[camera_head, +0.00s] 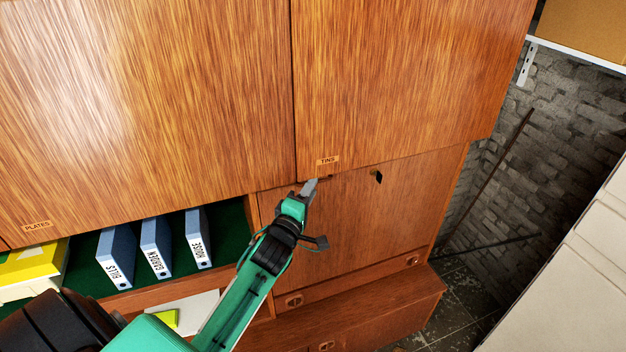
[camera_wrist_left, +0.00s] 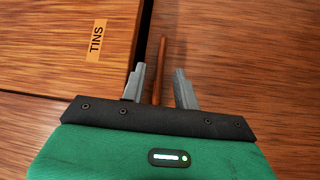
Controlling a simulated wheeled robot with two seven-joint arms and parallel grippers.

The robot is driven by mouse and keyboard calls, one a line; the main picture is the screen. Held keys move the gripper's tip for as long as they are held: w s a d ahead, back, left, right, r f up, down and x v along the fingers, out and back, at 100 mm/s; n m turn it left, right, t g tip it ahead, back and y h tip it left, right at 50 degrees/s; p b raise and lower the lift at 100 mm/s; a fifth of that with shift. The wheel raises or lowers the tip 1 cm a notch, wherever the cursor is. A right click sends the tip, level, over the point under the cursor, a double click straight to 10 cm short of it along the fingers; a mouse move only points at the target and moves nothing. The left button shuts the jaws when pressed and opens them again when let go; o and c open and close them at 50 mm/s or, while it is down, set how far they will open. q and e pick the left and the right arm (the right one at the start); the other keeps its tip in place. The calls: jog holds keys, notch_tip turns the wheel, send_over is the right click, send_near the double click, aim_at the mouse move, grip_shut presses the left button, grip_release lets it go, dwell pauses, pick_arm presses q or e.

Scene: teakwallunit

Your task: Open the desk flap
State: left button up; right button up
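The desk flap (camera_head: 350,220) is the wooden panel below the upper door labelled TINS. It looks closed, and a small dark fitting (camera_head: 377,177) shows near its top edge. My left gripper (camera_head: 310,186) is at the flap's upper left, just under the TINS door. In the left wrist view my left gripper (camera_wrist_left: 160,69) has its grey fingers apart. A thin brown wooden bar (camera_wrist_left: 161,60), probably the flap's handle, lies between them with gaps on both sides. My right gripper is not in view.
The TINS door (camera_head: 400,80) hangs directly above the flap, close to my left gripper. An open shelf at left holds blue binders (camera_head: 155,247) and a yellow item (camera_head: 35,262). Drawers (camera_head: 350,275) lie below. A pale unit (camera_head: 575,270) stands at right.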

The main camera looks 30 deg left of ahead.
pick_arm(q)
jog(key=shift+w+a+r, duration=0.1)
jog(key=shift+w, duration=0.95)
grip_shut()
